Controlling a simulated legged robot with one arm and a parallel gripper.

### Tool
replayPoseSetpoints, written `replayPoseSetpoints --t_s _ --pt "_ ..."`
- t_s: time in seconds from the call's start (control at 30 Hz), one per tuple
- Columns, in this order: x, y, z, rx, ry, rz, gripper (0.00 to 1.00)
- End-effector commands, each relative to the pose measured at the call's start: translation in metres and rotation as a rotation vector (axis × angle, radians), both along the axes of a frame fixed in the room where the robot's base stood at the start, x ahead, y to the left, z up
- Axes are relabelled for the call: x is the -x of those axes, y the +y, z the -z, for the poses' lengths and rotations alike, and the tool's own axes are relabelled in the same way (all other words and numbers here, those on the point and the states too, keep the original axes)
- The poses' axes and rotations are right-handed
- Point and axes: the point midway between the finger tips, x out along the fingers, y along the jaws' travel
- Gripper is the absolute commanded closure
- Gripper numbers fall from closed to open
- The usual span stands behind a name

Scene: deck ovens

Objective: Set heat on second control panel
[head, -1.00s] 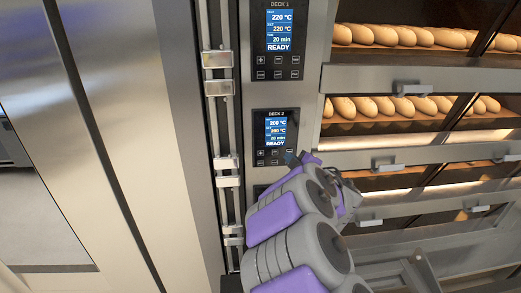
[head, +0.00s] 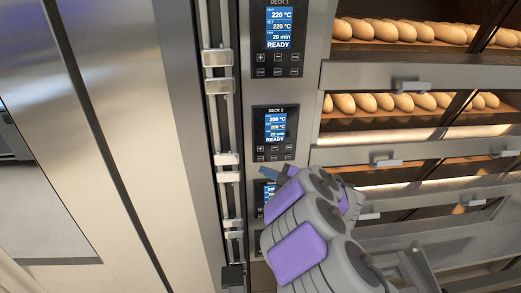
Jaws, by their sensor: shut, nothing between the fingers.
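The second control panel (head: 274,134), labelled DECK 2, is a dark panel on the steel oven front. Its blue screen (head: 275,128) shows 200 °C lines, 20 min and READY, with two rows of small buttons (head: 274,153) below. My gripper (head: 266,171) is shut and empty, just below these buttons at the top of the panel beneath. I cannot tell whether it touches the surface. My purple and grey arm comes up from the lower right and hides part of that lower panel.
The DECK 1 panel (head: 278,38) is above, showing 220 °C and READY. A third panel (head: 268,196) is partly hidden below. Oven decks with bread loaves (head: 400,102) and protruding door handles (head: 388,162) lie to the right. Metal conduits (head: 216,110) run down on the left.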

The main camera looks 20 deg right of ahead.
Motion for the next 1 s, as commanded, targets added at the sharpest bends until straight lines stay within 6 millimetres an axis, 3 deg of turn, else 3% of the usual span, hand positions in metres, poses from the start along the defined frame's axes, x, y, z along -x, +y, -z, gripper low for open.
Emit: replayPoseSetpoints --t_s 0.6,1.0 --pt "-0.066 -0.013 -0.002 -0.002 -0.003 -0.002 1.00" --pt "-0.084 -0.017 -0.001 0.000 -0.002 0.000 1.00"
